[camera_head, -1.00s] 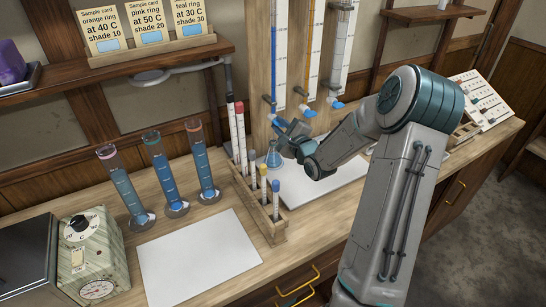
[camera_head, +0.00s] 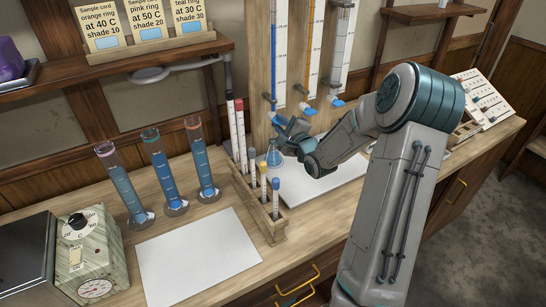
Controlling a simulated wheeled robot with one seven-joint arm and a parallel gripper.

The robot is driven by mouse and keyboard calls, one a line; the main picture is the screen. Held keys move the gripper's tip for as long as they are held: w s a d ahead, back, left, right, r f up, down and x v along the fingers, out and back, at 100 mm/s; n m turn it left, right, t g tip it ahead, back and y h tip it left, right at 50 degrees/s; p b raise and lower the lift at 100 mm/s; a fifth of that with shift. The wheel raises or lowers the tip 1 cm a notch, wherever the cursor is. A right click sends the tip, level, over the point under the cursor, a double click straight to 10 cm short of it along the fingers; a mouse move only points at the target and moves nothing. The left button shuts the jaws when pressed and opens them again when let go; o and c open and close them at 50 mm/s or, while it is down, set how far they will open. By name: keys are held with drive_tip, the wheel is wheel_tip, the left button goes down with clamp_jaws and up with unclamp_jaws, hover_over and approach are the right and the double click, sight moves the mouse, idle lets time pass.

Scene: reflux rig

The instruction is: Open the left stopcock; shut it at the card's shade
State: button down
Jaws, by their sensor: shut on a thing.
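Three burettes hang on a wooden back board; the left burette (camera_head: 279,60) holds blue liquid. Its stopcock (camera_head: 272,113) is at its lower end, and my gripper (camera_head: 281,122) is there, shut on the stopcock's handle. My gripper hides part of the handle, so its angle cannot be told. A small flask (camera_head: 274,157) with blue liquid stands below on a white mat (camera_head: 315,192). Three sample cards stand on the shelf: orange ring (camera_head: 106,26), pink ring (camera_head: 150,20) and teal ring (camera_head: 190,16), each with a pale blue patch.
Three ringed cylinders of blue liquid, such as the middle one (camera_head: 166,175), stand at left beside a blank white sheet (camera_head: 198,258). A wooden rack (camera_head: 270,232) of several tubes stands near my gripper. A heater with a dial (camera_head: 92,250) is front left.

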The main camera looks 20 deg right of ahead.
drive_tip(key=n+b, duration=0.3)
drive_tip(key=n, duration=0.1)
drive_tip(key=shift+f, duration=0.2)
drive_tip(key=shift+r+n+b, duration=0.25)
drive_tip(key=shift+n+b, duration=0.35)
drive_tip(key=shift+n, duration=0.5)
drive_tip(key=c, duration=1)
unclamp_jaws()
drive_tip(key=s+d+p, duration=0.1)
drive_tip(key=s, duration=0.6)
drive_tip(key=shift+d+p, duration=0.15)
drive_tip(key=shift+p, duration=0.15)
drive_tip(key=shift+w, duration=0.1)
